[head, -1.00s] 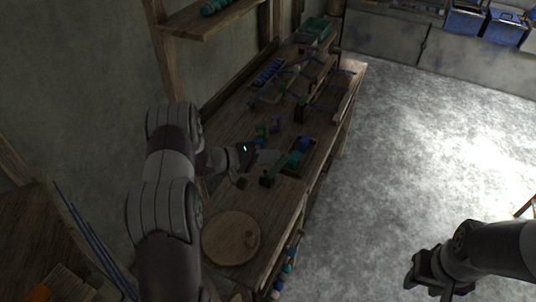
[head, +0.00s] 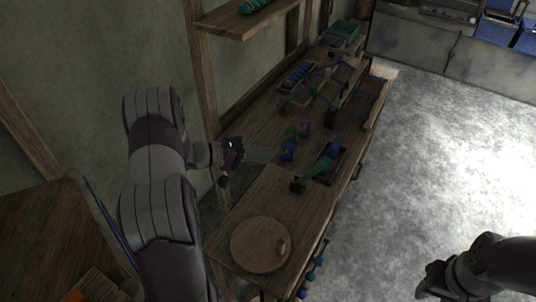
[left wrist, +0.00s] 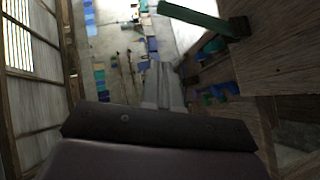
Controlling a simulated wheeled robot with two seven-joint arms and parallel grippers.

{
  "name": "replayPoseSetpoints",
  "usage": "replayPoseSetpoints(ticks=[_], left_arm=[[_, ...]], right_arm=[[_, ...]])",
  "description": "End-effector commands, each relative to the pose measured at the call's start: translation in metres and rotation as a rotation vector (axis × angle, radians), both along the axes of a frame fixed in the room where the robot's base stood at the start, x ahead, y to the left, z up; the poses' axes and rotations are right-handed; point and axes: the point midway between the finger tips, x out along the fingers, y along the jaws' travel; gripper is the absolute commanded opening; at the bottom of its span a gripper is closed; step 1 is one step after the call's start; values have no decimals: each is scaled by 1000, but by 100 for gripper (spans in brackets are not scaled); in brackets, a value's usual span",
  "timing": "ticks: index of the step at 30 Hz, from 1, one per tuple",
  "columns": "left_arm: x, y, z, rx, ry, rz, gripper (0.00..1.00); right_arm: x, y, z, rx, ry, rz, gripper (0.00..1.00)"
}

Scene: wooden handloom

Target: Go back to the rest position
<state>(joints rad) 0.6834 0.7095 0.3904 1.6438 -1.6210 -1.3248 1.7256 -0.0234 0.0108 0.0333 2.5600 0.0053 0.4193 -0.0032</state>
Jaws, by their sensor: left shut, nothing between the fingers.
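My left gripper (head: 262,153) is shut and empty. My right gripper (head: 430,282) is dark and low at the right, over the open floor, away from the bench. Its fingers are too dark to read.
A round wooden board (head: 258,246) lies at the bench's near end. A tray with a green-handled tool (head: 318,172) lies near the right edge. A small wooden loom (head: 345,85) stands farther back. A shelf (head: 245,20) is on the wall above. The grey floor (head: 440,170) at right is clear.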

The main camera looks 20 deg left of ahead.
Motion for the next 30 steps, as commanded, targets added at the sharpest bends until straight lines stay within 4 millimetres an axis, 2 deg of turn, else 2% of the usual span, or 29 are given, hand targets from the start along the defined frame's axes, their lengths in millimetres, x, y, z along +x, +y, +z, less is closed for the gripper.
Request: replayPoseSetpoints(ticks=[14, 17, 18, 20, 21, 23, 24, 26, 27, 30], left_arm=[[0, 0, -1, 30, -26, -7, 0], [10, 23, -28, 280, -88, 56, 0], [11, 43, -50, 445, -70, 130, 0], [2, 77, -69, 736, 18, 220, 0], [-13, 88, -73, 923, 117, 223, 0], [-52, 83, -70, 1133, 304, 145, 0], [-86, 64, -62, 1212, 433, 49, 0], [-131, 28, -48, 1239, 568, -94, 0], [-156, 3, -38, 1227, 624, -172, 0], [-201, -52, -15, 1171, 680, -295, 0]], right_arm=[[0, 0, 0, 0, 0, 0, 43], [0, 0, 0, 0, 0, 0, 43], [0, 0, 0, 0, 0, 0, 43], [0, 0, 0, 0, 0, 0, 43], [0, 0, 0, 0, 0, 0, 43], [0, 0, -1, 0, 0, 0, 43], [0, 0, -1, 0, 0, 0, 43], [0, 0, -2, 0, 0, 0, 43], [0, 0, -2, 0, 0, 0, 43], [0, 0, -3, 0, 0, 0, 43]])
